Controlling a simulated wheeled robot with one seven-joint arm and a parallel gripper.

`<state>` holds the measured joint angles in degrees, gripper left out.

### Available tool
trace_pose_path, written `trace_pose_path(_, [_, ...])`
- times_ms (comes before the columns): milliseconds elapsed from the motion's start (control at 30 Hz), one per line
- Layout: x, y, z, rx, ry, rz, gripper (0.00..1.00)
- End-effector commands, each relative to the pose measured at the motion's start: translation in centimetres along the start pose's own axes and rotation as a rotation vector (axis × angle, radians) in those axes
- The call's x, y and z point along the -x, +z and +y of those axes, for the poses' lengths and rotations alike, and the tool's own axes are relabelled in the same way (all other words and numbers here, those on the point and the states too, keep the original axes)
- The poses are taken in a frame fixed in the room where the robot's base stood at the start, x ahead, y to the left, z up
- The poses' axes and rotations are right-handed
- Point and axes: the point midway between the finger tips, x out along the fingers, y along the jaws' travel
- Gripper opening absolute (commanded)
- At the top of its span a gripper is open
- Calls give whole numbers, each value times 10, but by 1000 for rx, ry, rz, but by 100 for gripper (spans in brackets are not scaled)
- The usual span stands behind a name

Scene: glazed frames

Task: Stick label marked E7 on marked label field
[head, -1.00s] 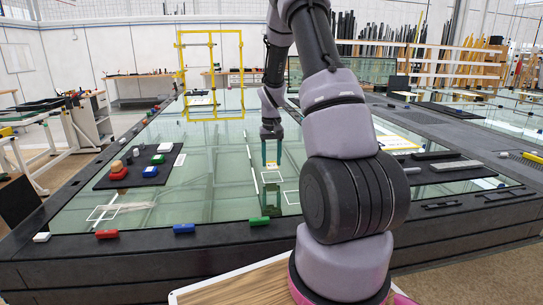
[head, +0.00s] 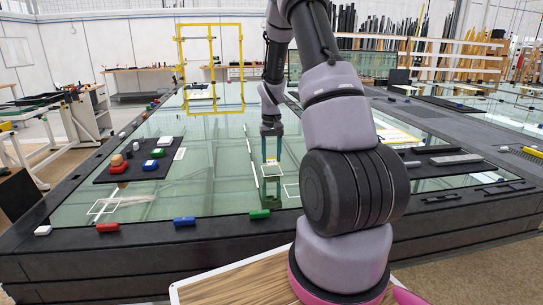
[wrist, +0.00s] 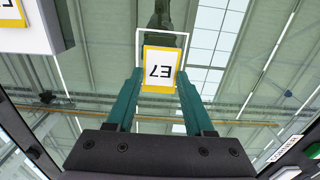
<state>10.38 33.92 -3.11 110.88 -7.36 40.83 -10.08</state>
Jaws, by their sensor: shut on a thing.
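The E7 label (wrist: 160,67), white with a yellow border, is between the fingertips of my gripper (wrist: 159,78). My gripper is shut on it; the text appears upside down in the wrist view. A white outlined field (wrist: 137,48) on the glass shows beyond the label, which covers its lower part. I cannot tell whether the label touches the glass. In the head view my gripper (head: 271,152) points down over the glass table (head: 225,165), with the label (head: 271,161) small at its tips.
Another white outline (head: 291,184) lies right of the gripper. A black mat (head: 110,176) with coloured blocks lies left. Red (head: 108,228), blue (head: 184,221) and green (head: 260,214) blocks line the near edge. A yellow frame (head: 181,75) stands behind. Another yellow-bordered label (wrist: 12,14) shows in the wrist view.

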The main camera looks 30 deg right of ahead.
Motion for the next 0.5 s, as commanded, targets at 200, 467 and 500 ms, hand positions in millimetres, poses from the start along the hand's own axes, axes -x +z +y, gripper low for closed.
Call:
trace_pose_path(200, [-9, 0, 0, 0, 0, -1, 17])
trace_pose_path(467, [-19, 0, 0, -1, 0, -2, 17])
trace_pose_path(500, [-20, 0, 0, -1, 0, -1, 17])
